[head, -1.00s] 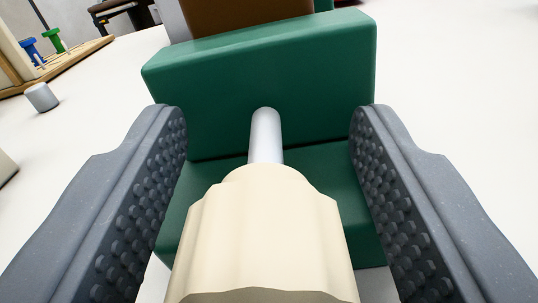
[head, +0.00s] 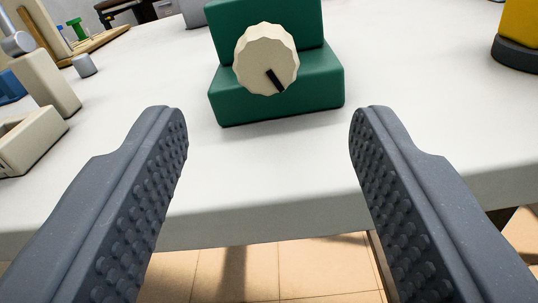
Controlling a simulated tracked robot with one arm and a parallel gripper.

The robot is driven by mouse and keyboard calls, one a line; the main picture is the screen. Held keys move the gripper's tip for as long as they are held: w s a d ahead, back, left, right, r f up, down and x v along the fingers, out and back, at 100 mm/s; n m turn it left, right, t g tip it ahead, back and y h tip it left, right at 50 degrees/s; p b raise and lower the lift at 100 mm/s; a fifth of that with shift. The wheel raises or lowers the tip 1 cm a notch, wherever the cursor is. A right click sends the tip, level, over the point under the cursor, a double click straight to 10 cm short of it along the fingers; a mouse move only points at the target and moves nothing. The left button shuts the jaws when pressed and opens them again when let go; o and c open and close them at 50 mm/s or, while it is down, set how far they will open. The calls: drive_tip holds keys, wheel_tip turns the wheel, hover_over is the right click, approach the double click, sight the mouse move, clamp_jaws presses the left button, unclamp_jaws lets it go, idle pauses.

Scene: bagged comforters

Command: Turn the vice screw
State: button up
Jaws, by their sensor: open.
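The green vice (head: 285,98) stands on the white table. Its cream, scalloped screw knob (head: 262,55) faces me, with a dark pointer mark (head: 276,80) toward the lower right. My gripper (head: 269,110) is open and empty, its two grey studded fingers wide apart. It is back from the knob, near the table's front edge, and touches nothing. The screw's shaft is hidden behind the knob.
The white table (head: 290,175) is clear between my fingers and the vice. Cream blocks (head: 48,85) and a small grey cylinder (head: 84,65) stand at the left. A yellow object with a dark base (head: 518,50) stands at the right. Tiled floor (head: 290,272) shows below the table edge.

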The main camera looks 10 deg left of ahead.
sight(266, 71)
drive_tip(key=s, duration=0.3)
drive_tip(key=shift+a, duration=0.1)
idle(0.3)
drive_tip(key=w+n+b, duration=0.1)
drive_tip(key=w, duration=0.2)
drive_tip(key=w+n+b, duration=0.1)
drive_tip(key=w+n, duration=0.1)
drive_tip(key=w, duration=0.2)
drive_tip(key=w+n, duration=0.1)
drive_tip(key=w, duration=0.3)
drive_tip(key=shift+w+d+n+b, duration=0.25)
drive_tip(key=shift+n+b, duration=0.05)
drive_tip(key=shift+b, duration=0.1)
idle(0.6)
drive_tip(key=c, duration=1)
